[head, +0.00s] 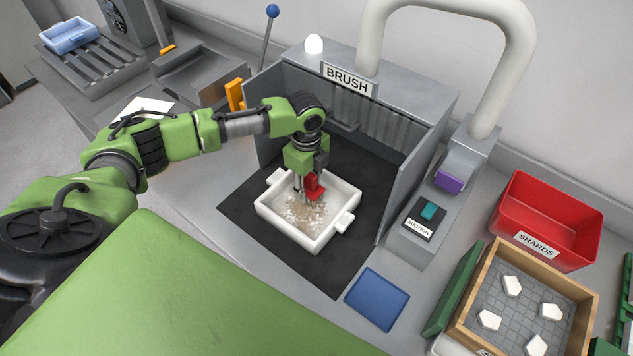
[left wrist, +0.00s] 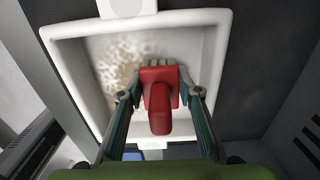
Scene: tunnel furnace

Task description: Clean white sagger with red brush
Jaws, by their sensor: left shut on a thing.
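The white sagger (head: 321,241) is a square open tray with side handles. It sits on the black mat inside the brush booth, and brown-white residue covers part of its floor. My left gripper (head: 307,188) is shut on the red brush (head: 315,187) and holds it down inside the sagger. In the left wrist view, the gripper's fingers (left wrist: 158,95) clasp the sides of the red brush (left wrist: 160,110). There the sagger (left wrist: 215,45) lies beneath, with speckled residue left of the brush. Whether the bristles touch the floor is hidden. My right gripper is not in view.
Booth walls (head: 415,175) rise behind and beside the sagger. A suction switch (head: 425,217) stands right of it, near a blue pad (head: 377,298). A red shards bin (head: 546,222) and a wooden tray (head: 590,300) with white pieces are at right. The black mat (head: 240,208) has free room around the sagger.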

